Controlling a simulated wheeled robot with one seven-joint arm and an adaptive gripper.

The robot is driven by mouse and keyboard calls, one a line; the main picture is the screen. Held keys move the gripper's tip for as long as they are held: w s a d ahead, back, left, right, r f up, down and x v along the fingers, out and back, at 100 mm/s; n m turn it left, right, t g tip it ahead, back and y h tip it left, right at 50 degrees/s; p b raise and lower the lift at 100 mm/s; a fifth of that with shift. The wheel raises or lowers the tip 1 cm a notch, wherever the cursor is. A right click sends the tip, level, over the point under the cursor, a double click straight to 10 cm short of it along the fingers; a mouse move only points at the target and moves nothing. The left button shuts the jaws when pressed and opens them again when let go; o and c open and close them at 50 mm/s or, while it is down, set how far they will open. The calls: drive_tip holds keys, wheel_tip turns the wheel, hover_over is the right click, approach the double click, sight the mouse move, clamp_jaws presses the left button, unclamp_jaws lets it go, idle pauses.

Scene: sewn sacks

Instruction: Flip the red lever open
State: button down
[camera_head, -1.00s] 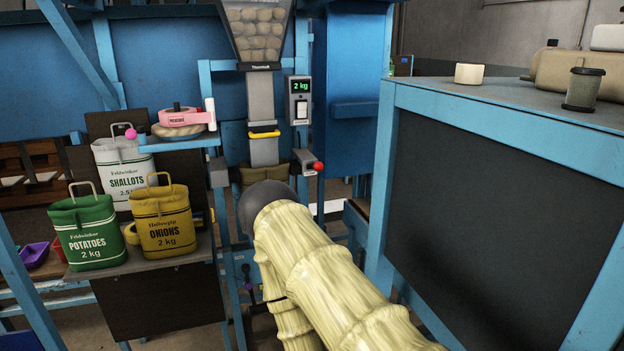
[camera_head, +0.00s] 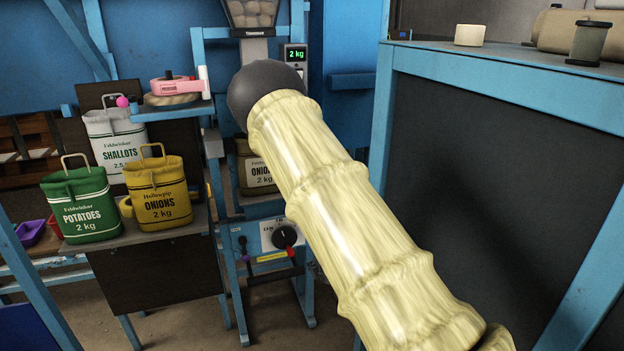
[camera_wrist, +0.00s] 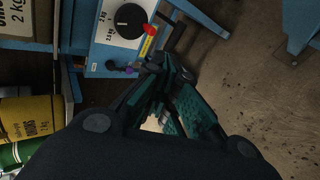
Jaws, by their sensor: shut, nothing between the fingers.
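A red knob or lever tip (camera_head: 291,253) shows beside a yellow strip under the black dial on the blue stand's control panel (camera_head: 268,238). It also shows in the wrist view (camera_wrist: 150,30), near the dial (camera_wrist: 130,18). I cannot tell whether this is the lever named or how far it is turned. The red ball by the filling spout, seen earlier, is now hidden behind my arm. My gripper (camera_wrist: 155,65) is shut and empty; its dark teal fingers point toward the panel's lower edge, close below the red tip. The head view does not show it.
An onions sack (camera_head: 257,172) stands behind my arm under the spout. Potatoes (camera_head: 78,205), onions (camera_head: 160,192) and shallots (camera_head: 117,140) sacks stand left. A blue-framed dark bench (camera_head: 470,150) closes off the right. Floor (camera_wrist: 235,90) is open right of the stand.

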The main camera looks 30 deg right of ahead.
drive_tip(key=w+d+r+n+t, duration=0.1)
drive_tip(key=w+d+r+n, duration=0.2)
drive_tip(key=r, duration=0.6)
drive_tip(key=w+d+r+n+t+b, duration=0.1)
drive_tip(key=w+d+r+n+t, duration=0.1)
drive_tip(key=w+r+n, duration=0.3)
drive_tip(key=w+d+r+n+t, duration=0.2)
drive_tip(key=w+d+r+n, duration=0.2)
drive_tip(key=r, duration=0.8)
drive_tip(key=shift+w+d+r+y, duration=0.3)
drive_tip(key=shift+w+d+r, duration=0.05)
drive_tip(key=shift+w+r, duration=0.1)
drive_tip(key=shift+w, duration=0.1)
drive_tip(key=w+d+r+p, duration=0.1)
drive_tip(key=w+d+p, duration=0.1)
drive_tip(key=w, duration=0.7)
drive_tip(key=shift+d+r+p, duration=0.2)
drive_tip(key=shift+p, duration=0.45)
drive_tip(key=shift+s, duration=0.1)
drive_tip(key=shift+r, duration=0.2)
